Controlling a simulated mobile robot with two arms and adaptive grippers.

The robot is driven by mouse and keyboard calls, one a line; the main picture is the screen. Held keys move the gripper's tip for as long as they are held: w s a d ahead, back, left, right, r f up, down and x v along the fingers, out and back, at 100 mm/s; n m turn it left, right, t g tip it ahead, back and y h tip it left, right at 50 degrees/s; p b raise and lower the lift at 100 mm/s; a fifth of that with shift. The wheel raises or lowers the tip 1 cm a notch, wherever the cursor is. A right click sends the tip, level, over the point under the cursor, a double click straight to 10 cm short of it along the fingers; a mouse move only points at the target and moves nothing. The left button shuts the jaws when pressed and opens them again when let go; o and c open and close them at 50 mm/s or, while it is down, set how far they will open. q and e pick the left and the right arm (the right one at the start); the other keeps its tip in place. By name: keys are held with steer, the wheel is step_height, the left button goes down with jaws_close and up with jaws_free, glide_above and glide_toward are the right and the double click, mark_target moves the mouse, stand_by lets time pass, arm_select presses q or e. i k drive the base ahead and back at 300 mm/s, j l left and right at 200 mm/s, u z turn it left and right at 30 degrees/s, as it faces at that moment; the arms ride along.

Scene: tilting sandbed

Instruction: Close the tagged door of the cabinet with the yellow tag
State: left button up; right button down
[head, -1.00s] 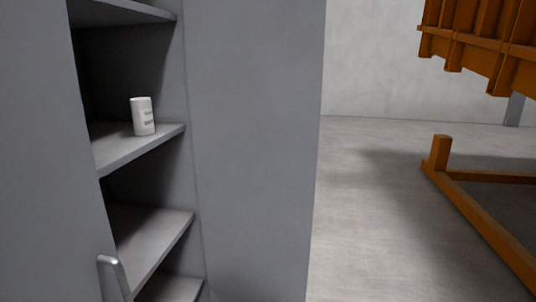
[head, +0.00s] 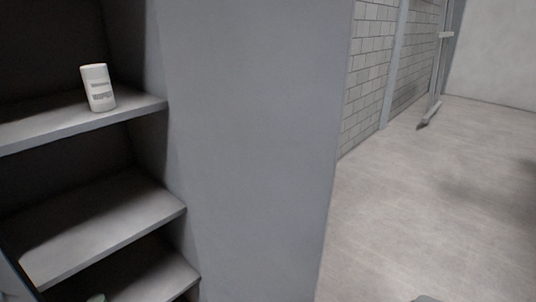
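A grey cabinet stands open at the left of the head view, with several shelves (head: 115,215) showing. A white container with dark print (head: 98,88) stands upright on the upper visible shelf. A tall plain grey panel (head: 250,150) borders the shelves on the right; I cannot tell whether it is a door or the cabinet's side. No yellow tag and no door handle show. Neither gripper can be made out. Small grey bits at the bottom edge are too cut off to identify.
Open concrete floor (head: 430,200) lies to the right of the panel. Behind it are a grey block wall (head: 368,80) and a grey post with a foot on the floor (head: 437,80). A pale wall (head: 495,60) closes the far right.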

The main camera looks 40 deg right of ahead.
mark_target(256, 89)
steer(key=l+u, duration=0.15)
steer(key=l, duration=0.25)
steer(key=k+l+u, duration=0.15)
steer(key=l, duration=0.25)
steer(key=k+l+u, duration=0.15)
steer(key=l, duration=0.25)
steer(key=k+l+u, duration=0.15)
steer(key=l, duration=0.25)
steer(key=k+l+u, duration=0.15)
steer(key=l, duration=0.25)
steer(key=k+l+u, duration=0.15)
steer(key=l, duration=0.2)
steer(key=i+l+u, duration=0.1)
steer(key=l, duration=0.35)
steer(key=i+l, duration=0.15)
steer(key=l, duration=0.3)
steer(key=i+l+u, duration=0.15)
steer(key=l, duration=0.3)
steer(key=k, duration=0.05)
